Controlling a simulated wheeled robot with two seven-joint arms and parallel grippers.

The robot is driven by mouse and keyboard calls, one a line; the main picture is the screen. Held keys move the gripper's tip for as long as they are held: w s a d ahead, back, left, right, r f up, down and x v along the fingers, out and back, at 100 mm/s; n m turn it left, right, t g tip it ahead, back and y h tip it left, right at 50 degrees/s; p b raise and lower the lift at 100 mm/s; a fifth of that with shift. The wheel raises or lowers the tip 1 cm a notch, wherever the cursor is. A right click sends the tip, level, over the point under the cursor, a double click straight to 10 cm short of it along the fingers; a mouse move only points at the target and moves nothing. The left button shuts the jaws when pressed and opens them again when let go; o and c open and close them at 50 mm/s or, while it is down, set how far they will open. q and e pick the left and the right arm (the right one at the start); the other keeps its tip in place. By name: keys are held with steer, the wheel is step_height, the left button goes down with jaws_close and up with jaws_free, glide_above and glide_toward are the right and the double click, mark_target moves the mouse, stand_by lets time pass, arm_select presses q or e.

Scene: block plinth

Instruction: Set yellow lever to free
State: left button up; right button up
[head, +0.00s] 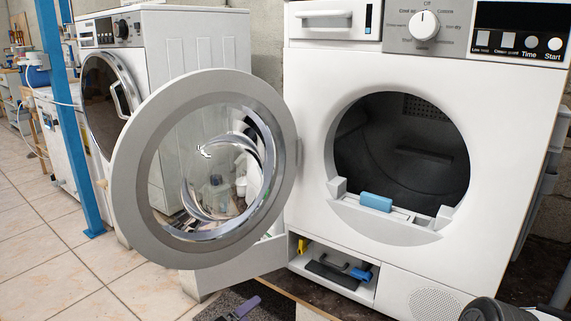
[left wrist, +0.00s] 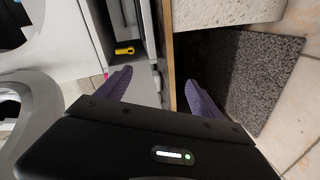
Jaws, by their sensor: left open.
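The yellow lever (head: 302,246) is small and sits at the left inside the open lower compartment (head: 374,291) of the white dryer. In the left wrist view the yellow lever (left wrist: 124,51) lies beyond and to the left of my left gripper's fingers. My left gripper (head: 240,308) shows at the bottom edge of the head view, below and left of the compartment. Its purple fingers (left wrist: 157,92) are spread apart with nothing between them, and it is clear of the lever.
The dryer's round door (head: 125,200) hangs open to the left of the drum, above and left of the compartment. Inside the compartment are a dark handle (head: 332,274) and a blue part (head: 360,273). A grey mat (left wrist: 262,75) lies on the floor.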

arm_select(q)
steer(key=s+d+f+m+g+y, duration=0.25)
steer(key=s+f+g, duration=0.45)
steer(key=s+f, duration=1.05)
steer(key=s+a+f+m+g+y, duration=0.1)
steer(key=s+f+g, duration=0.15)
steer(key=s, duration=0.65)
steer(key=s+f+m+g+y, duration=0.1)
steer(key=s+m+g, duration=0.15)
steer(key=s, duration=0.75)
step_height(320, 180, up, 34)
steer(key=s+d+p, duration=0.1)
steer(key=s+p, duration=0.1)
steer(key=p, duration=3.2)
steer(key=shift+d+r+g, duration=0.25)
steer(key=shift+d+g, duration=0.05)
steer(key=shift+d, duration=0.1)
arm_select(e)
step_height(320, 180, up, 34)
steer(key=s+a, duration=0.1)
steer(key=s, duration=0.1)
steer(key=shift+s+a+r+g, duration=0.25)
steer(key=shift+s+a+g, duration=0.05)
steer(key=shift+s+a, duration=0.1)
